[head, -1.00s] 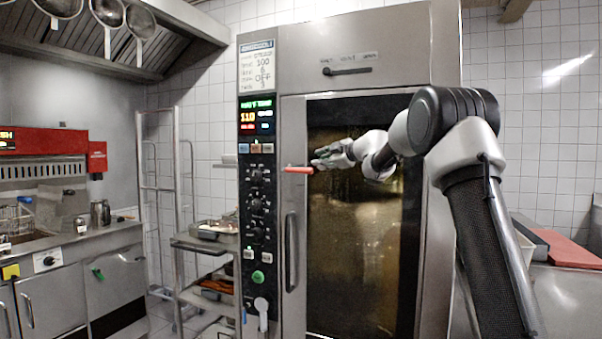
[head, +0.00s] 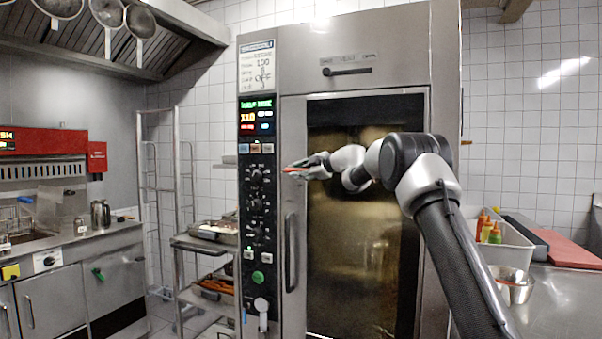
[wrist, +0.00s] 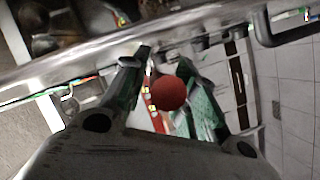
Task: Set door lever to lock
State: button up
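The door lever (head: 290,170) is a red-ended handle at the upper left edge of the oven door (head: 360,220), and it points sideways. My gripper (head: 300,166) is at the lever, with its fingers above and below it. In the wrist view the lever's round red end (wrist: 168,92) shows between the two fingers of my gripper (wrist: 163,62). The fingers stand apart on either side of it. I cannot tell whether they touch it. Part of the lever is hidden by the fingers.
The control panel (head: 257,200) with knobs and displays is left of the lever. A vertical door handle (head: 291,252) is below. A steel trolley (head: 205,243) stands at left. A counter with a container of bottles (head: 490,230) and a bowl (head: 512,287) is at right.

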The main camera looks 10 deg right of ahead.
jog(key=shift+c, duration=0.2)
grip_shut()
